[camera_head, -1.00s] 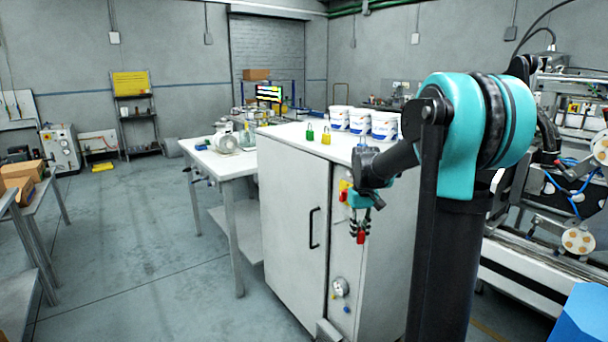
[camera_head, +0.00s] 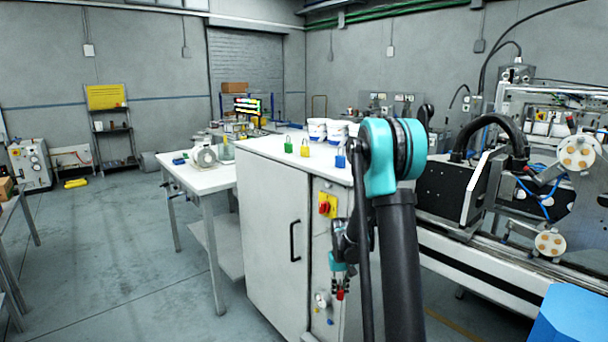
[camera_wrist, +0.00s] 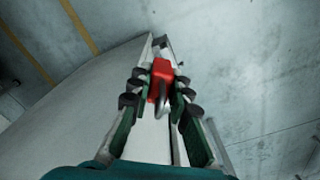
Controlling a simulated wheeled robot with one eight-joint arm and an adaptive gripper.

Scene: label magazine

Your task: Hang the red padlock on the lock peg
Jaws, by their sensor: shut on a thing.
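My gripper (camera_head: 339,284) is shut on the red padlock (camera_head: 340,294) and holds it low in front of the cabinet's narrow side panel. In the wrist view the red padlock (camera_wrist: 161,70) sits between the fingertips, with its grey shackle towards the palm. A yellow plate with a red switch (camera_head: 327,205) is on the panel, above the gripper. A round silver fitting (camera_head: 321,299) is lower on the panel, just left of the padlock in the head view. I cannot make out the lock peg for certain; my arm hides part of the panel.
The white cabinet (camera_head: 268,240) carries a green padlock (camera_head: 288,145), a yellow padlock (camera_head: 304,149), a blue padlock (camera_head: 341,159) and white tubs (camera_head: 317,131) on top. A white table (camera_head: 205,178) stands left of it. A machine (camera_head: 500,240) stands right. Floor at the left is open.

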